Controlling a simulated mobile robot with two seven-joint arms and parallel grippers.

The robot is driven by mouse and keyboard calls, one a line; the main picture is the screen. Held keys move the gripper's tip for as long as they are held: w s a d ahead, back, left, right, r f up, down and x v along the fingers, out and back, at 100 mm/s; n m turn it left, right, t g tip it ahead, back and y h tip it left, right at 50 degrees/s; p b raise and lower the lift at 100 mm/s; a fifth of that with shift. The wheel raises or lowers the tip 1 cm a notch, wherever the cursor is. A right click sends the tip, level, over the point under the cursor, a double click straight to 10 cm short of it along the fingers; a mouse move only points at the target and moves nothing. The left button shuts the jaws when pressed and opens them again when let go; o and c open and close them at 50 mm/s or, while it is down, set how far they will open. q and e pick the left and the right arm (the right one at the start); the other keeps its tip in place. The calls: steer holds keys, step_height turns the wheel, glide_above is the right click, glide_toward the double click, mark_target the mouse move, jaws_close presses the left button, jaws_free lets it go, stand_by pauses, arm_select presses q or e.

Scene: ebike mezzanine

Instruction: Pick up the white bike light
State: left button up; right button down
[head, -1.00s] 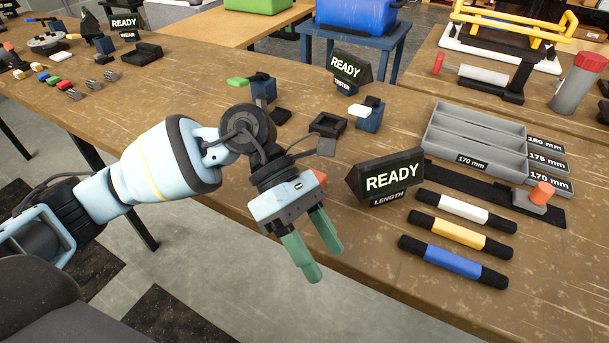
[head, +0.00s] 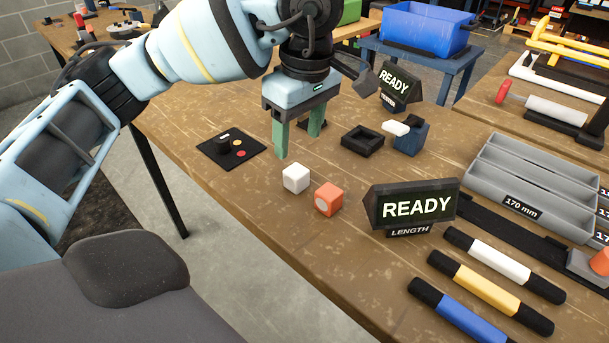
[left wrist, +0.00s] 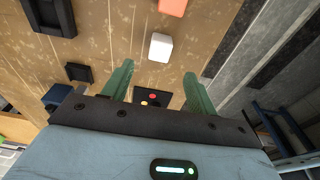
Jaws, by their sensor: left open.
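The white bike light, a small white cube (head: 296,178), stands on the brown table beside a similar orange cube (head: 328,199) with a round face. My left gripper (head: 298,143) points down, open and empty, above and just behind the white cube in the head view. In the left wrist view the white cube (left wrist: 160,46) lies ahead of the fingertips (left wrist: 158,74), roughly centred between them and apart from both. The orange cube is partly cut off at the top of that view (left wrist: 172,6). My right gripper is not in view.
A black pad with a knob and coloured dots (head: 231,149) lies left of my gripper. A READY length sign (head: 414,207) stands right of the cubes. A black open tray (head: 362,140) and a blue block with a white top (head: 410,137) stand behind. The table front of the cubes is clear.

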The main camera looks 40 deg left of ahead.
mark_target(297, 170)
arm_select(q)
steer(key=shift+a+f+b, duration=0.2)
steer(key=shift+f+b, duration=0.05)
steer(key=shift+f, duration=1.75)
steer(key=shift+a+f+b, duration=0.2)
steer(key=shift+f, duration=1.8)
steer(key=shift+c, duration=0.5)
steer(key=c, duration=1)
